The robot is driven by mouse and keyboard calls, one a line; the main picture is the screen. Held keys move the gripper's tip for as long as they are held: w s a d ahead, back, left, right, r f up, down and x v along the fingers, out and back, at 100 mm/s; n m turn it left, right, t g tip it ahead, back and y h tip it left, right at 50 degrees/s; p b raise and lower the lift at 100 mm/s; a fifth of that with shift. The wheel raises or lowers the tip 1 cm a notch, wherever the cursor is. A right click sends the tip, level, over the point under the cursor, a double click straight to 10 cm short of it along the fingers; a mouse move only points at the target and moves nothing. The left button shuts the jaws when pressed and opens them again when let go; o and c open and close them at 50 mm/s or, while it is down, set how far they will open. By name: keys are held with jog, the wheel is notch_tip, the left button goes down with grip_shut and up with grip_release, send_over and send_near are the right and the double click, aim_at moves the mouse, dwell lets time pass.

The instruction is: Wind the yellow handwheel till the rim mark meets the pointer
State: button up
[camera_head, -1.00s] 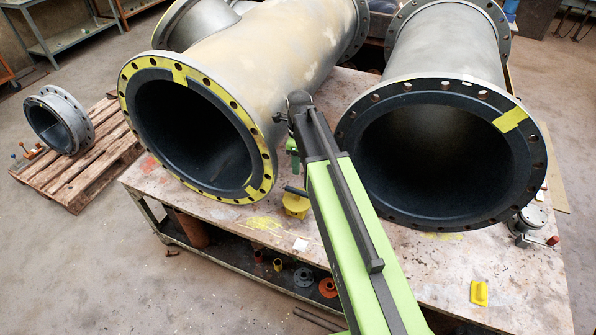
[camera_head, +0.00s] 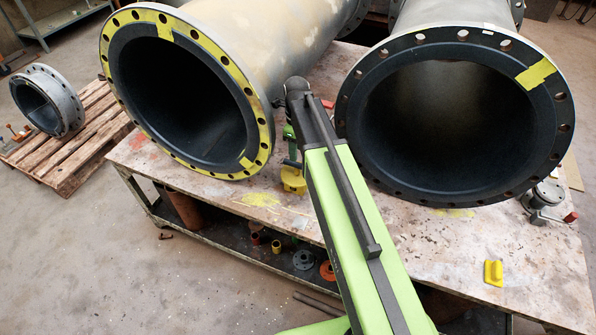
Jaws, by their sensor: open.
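I cannot make out a handwheel, a rim mark or a pointer for certain. A small yellow object (camera_head: 293,180) with a dark bar across its top sits on the bench, just left of my arm and partly hidden by it. I cannot tell whether it is the handwheel. A green part (camera_head: 289,132) shows above it, also partly covered by my arm. My green and black arm rises from the bottom of the view to a dark joint near the middle. My gripper is not visible.
Two large rubber-lined pipes lie on the bench (camera_head: 400,222), a yellow-marked flange (camera_head: 262,110) at left and a dark flange (camera_head: 548,130) at right. A yellow block (camera_head: 493,272) lies front right. A short pipe piece (camera_head: 68,98) stands on a pallet (camera_head: 62,165) at left.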

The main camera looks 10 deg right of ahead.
aim_at(297, 163)
notch_tip(297, 163, down, 6)
jog(key=b, duration=0.4)
jog(key=shift+f+b, duration=0.2)
jog(key=shift+b, duration=0.2)
jog(key=shift+r, duration=0.1)
grip_shut()
jog(key=shift+d, duration=0.1)
